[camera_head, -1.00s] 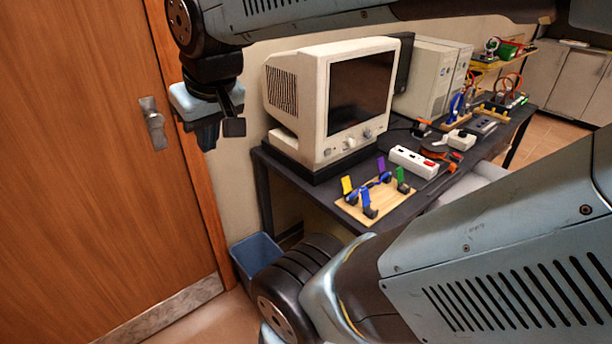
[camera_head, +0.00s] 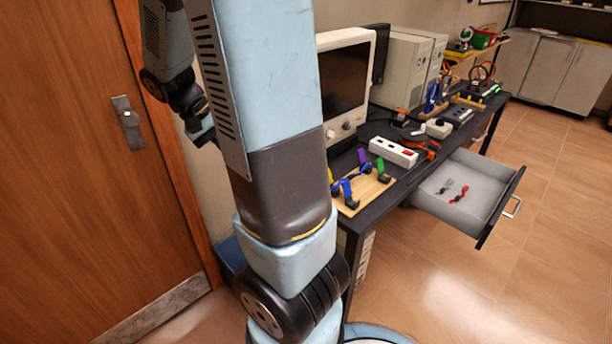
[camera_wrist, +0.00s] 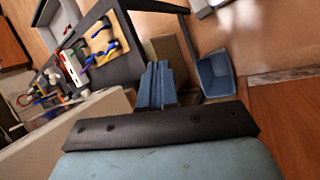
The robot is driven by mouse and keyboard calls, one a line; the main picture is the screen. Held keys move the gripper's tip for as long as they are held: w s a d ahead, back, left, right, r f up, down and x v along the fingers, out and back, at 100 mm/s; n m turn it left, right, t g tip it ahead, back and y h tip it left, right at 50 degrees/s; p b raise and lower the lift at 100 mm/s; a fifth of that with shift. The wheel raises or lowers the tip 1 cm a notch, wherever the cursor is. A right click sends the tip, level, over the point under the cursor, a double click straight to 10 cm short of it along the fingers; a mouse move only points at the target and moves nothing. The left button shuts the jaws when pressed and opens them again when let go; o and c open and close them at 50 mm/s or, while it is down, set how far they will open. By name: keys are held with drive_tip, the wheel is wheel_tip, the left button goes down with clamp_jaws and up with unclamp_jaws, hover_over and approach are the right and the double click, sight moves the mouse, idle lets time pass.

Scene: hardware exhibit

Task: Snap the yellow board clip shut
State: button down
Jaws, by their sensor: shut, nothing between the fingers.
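The wooden board (camera_head: 371,190) with several coloured clips lies on the near end of the dark desk. My gripper (camera_wrist: 157,78) is shut and empty, well apart from the board.
A monitor (camera_head: 345,80) stands on the desk behind the board, partly behind my arm. An open drawer (camera_head: 462,190) juts out from the desk. A blue bin (camera_wrist: 214,75) stands on the floor. A wooden door (camera_head: 75,150) is at left.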

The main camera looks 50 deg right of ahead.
drive_tip(key=w+d+f+m+g+h, duration=0.1)
drive_tip(key=d+f+m+g+h, duration=0.1)
drive_tip(key=d+f+g+h, duration=0.7)
drive_tip(key=d+f+g, duration=0.2)
drive_tip(key=d+f, duration=0.5)
drive_tip(key=f, duration=0.3)
drive_tip(key=shift+w+d+h, duration=0.3)
drive_tip(key=shift+w+h, duration=0.05)
drive_tip(key=shift+h, duration=0.05)
drive_tip(key=x, duration=1)
drive_tip(key=shift+r, duration=0.1)
